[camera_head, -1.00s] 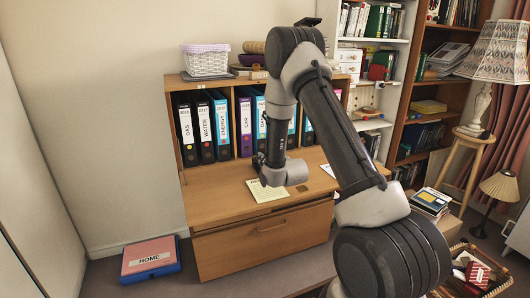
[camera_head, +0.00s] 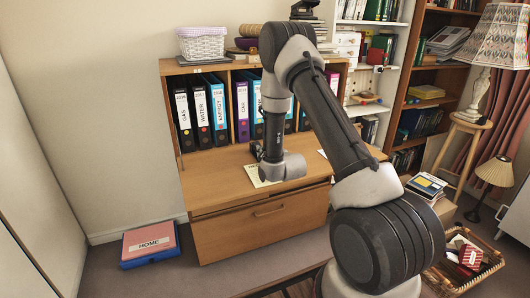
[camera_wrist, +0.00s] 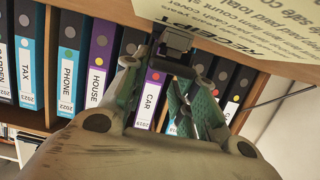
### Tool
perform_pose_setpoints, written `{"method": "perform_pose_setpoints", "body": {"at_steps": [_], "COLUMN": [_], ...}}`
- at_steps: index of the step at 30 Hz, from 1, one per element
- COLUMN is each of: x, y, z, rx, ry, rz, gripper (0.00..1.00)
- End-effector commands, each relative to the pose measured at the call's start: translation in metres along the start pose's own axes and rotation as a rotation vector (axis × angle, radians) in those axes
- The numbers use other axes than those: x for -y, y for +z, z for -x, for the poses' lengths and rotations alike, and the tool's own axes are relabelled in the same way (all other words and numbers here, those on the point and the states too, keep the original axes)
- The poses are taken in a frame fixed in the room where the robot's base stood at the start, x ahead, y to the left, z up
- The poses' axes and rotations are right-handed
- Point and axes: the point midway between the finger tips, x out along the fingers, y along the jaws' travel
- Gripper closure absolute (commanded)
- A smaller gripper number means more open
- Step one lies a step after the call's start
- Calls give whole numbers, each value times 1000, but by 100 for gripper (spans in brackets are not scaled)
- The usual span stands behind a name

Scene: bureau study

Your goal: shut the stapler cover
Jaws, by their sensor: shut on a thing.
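My gripper (camera_wrist: 163,76) shows in the wrist view with its green-padded fingers close around a small dark thing, which looks like the stapler (camera_wrist: 176,42). The dark piece lies at the edge of the printed paper. The fingers hide part of it, and I cannot tell how far its cover is open. In the head view my gripper (camera_head: 258,151) is low over the bureau's desk top, above the pale paper; the stapler cannot be made out there.
The bureau's desk top (camera_head: 215,185) has free room at the left. Labelled binders (camera_head: 218,112) stand in a row behind my gripper. A printed paper (camera_wrist: 240,22) lies under it. A white basket (camera_head: 203,44) is on top. A blue-and-pink box (camera_head: 150,244) is on the floor.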

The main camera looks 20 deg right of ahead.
Motion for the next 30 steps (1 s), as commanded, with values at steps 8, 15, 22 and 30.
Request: {"method": "perform_pose_setpoints", "body": {"at_steps": [8, 15, 22, 30], "x": [0, 0, 0, 0], "y": [4, 2, 2, 2], "z": [1, 3, 37, 96], "rx": [9, 5, 6, 8], "ry": [1, 0, 0, 1], "rz": [0, 0, 0, 0], "gripper": [50, 50, 50, 50]}}
